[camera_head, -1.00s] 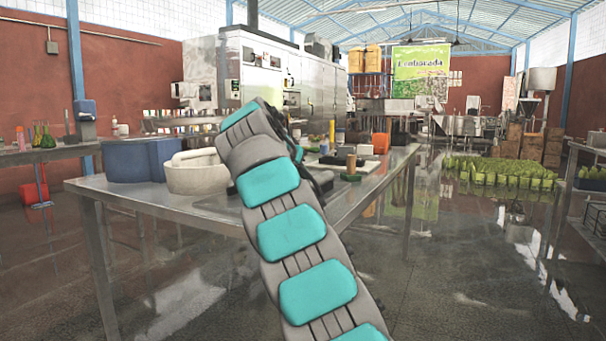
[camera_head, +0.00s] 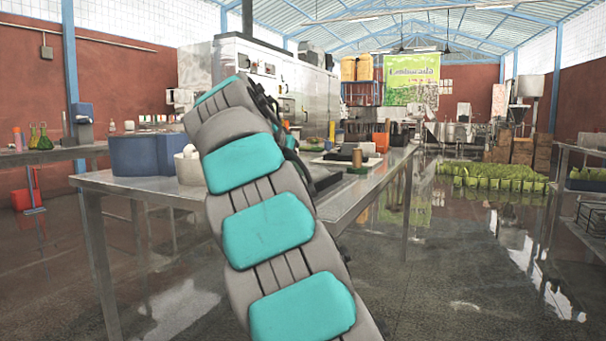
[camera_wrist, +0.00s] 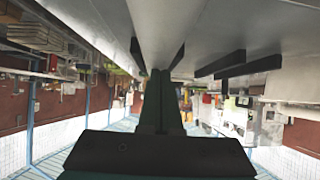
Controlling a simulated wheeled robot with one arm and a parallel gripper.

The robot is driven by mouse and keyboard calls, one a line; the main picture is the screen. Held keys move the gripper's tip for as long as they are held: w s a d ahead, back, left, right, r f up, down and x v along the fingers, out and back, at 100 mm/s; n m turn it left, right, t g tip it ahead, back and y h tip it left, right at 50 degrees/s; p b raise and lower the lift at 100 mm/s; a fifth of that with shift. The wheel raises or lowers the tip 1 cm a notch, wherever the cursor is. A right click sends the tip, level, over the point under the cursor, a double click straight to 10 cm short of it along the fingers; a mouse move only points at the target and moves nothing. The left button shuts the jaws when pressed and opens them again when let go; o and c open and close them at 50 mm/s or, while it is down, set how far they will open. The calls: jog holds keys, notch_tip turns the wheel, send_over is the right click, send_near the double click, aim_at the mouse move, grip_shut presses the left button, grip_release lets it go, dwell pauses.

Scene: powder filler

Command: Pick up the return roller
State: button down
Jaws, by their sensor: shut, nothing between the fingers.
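I cannot make out for certain which thing is the return roller. On the metal table (camera_head: 140,190) in the head view, a small dark cylinder (camera_head: 357,157) stands near the right edge, with a low green piece (camera_head: 358,170) next to it. My arm covers much of the table's middle in that view and hides my gripper. In the wrist view my gripper (camera_wrist: 160,76) is shut, with its dark fingers together and nothing between them. The wrist picture is upside down, with a broad grey surface across its top.
A blue tub (camera_head: 145,155) stands on the table's left part, and a pale container (camera_head: 187,168) is partly behind my arm. An orange object (camera_head: 381,141) and a yellow cylinder (camera_head: 331,130) stand farther back. The floor (camera_head: 450,270) to the right is clear.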

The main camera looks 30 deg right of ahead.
jog(key=shift+s+a+f, duration=0.6)
jog(key=shift+a+f, duration=0.05)
jog(key=shift+a, duration=0.2)
jog(key=shift+r+p, duration=0.55)
jog(key=shift+r, duration=0.25)
